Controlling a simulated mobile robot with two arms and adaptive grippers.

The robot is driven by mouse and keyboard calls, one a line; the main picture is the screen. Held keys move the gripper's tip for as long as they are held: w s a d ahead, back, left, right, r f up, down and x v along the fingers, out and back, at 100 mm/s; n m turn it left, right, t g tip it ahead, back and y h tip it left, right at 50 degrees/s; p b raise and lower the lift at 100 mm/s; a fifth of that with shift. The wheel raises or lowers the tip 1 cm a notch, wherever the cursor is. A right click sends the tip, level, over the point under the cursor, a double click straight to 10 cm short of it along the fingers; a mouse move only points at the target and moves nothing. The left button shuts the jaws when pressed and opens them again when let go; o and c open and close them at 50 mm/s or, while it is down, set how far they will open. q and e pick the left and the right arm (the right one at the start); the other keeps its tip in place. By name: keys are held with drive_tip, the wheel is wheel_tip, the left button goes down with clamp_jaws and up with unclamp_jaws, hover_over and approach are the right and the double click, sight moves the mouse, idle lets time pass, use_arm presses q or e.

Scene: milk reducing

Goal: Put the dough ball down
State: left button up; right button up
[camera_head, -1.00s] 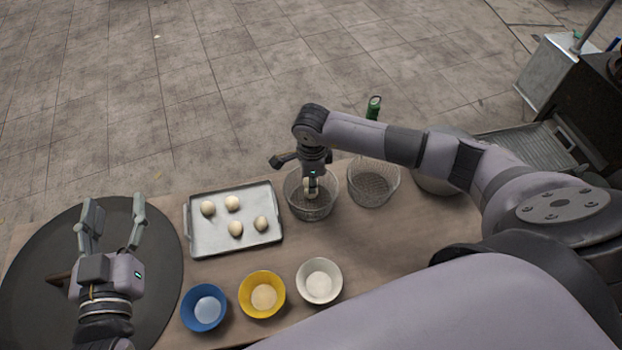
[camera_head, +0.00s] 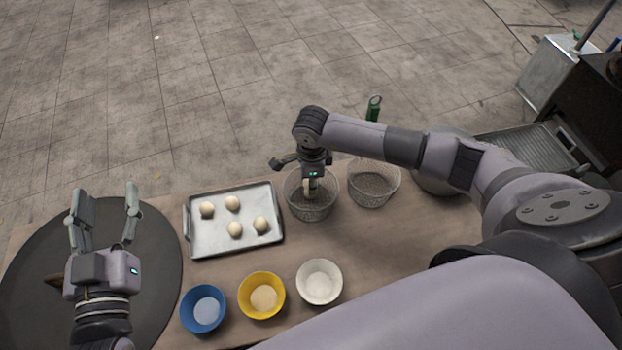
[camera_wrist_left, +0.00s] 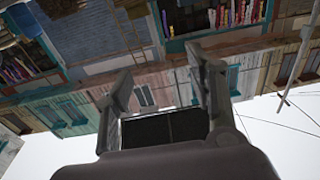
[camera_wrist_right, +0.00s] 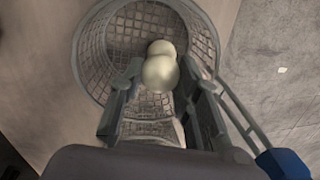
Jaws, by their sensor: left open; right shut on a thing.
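My right gripper (camera_head: 311,190) reaches down into a wire mesh basket (camera_head: 328,210) in the head view. In the right wrist view my right gripper (camera_wrist_right: 160,88) is shut on a pale dough ball (camera_wrist_right: 159,73), with the basket's mesh wall (camera_wrist_right: 92,50) around it. A second pale ball (camera_wrist_right: 161,48) shows just beyond the held one; I cannot tell whether they touch. My left gripper (camera_head: 104,200) is open and empty above the dark round plate at the left. In the left wrist view its open fingers (camera_wrist_left: 163,95) show only buildings and sky beyond.
A metal tray (camera_head: 212,246) holds several dough balls (camera_head: 232,202) left of the basket. A second mesh basket (camera_head: 375,186) stands close on the right. Blue (camera_head: 188,318), yellow (camera_head: 246,303) and white (camera_head: 324,265) bowls line the front. A dark round plate (camera_head: 160,250) lies left.

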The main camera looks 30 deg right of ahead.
use_arm(q)
drive_tip(key=shift+r+t, duration=0.3)
drive_tip(key=shift+r, duration=0.1)
use_arm(e)
drive_tip(key=shift+f, duration=0.15)
use_arm(q)
drive_tip(key=shift+d+r, duration=0.1)
drive_tip(key=shift+r, duration=0.05)
use_arm(e)
drive_tip(key=shift+f, duration=0.1)
use_arm(q)
drive_tip(key=shift+r+t, duration=0.25)
drive_tip(key=shift+t, duration=0.05)
use_arm(e)
drive_tip(key=o, duration=0.8)
